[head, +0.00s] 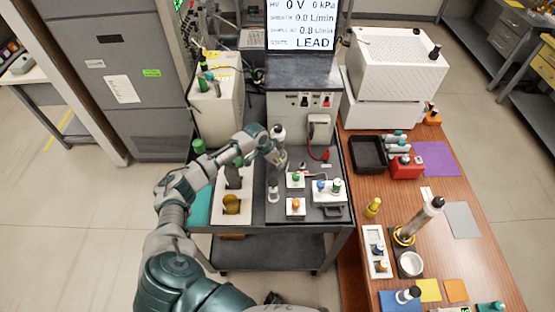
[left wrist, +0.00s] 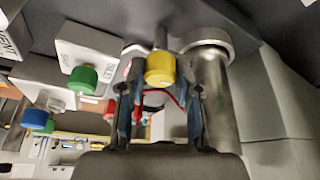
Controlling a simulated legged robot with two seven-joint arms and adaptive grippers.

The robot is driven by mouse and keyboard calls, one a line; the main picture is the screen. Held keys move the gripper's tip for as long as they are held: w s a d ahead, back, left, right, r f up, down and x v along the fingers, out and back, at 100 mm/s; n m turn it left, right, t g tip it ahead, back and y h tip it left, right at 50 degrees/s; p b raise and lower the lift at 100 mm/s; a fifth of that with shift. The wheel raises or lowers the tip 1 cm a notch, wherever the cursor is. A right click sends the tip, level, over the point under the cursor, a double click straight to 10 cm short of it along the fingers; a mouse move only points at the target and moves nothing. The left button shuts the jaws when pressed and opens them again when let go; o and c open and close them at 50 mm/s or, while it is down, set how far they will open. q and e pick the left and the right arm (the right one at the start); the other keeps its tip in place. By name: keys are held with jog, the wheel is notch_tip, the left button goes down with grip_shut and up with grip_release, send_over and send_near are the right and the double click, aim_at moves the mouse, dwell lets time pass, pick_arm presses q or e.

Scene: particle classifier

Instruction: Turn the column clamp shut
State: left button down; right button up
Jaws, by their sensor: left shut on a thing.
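The metal column (head: 278,134) stands upright on the dark cart, with a pale top, and is partly hidden by my left gripper. In the left wrist view the column (left wrist: 212,100) is a grey metal cylinder just right of the fingers, with a ring at its top. A yellow clamp knob (left wrist: 160,68) sits between the fingertips, beside the column. My left gripper (head: 280,158) is shut on this knob, and its two fingers also show in the left wrist view (left wrist: 160,85). The knob is hidden in the head view. My right gripper is not in view.
Small white valve blocks with green, orange and blue knobs (head: 296,206) stand on the cart (head: 250,248) close to the gripper. A panel (head: 303,103) with a screen (head: 300,25) rises behind. A wooden table (head: 450,270) with trays and parts is at the right.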

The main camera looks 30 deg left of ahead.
pick_arm(q)
jog(key=shift+a+r, duration=0.1)
jog(key=c, duration=0.8)
grip_release()
jog(key=v, duration=1.1)
jog(key=shift+s+r, duration=0.15)
jog(key=shift+r, duration=0.2)
jog(key=shift+a, duration=0.15)
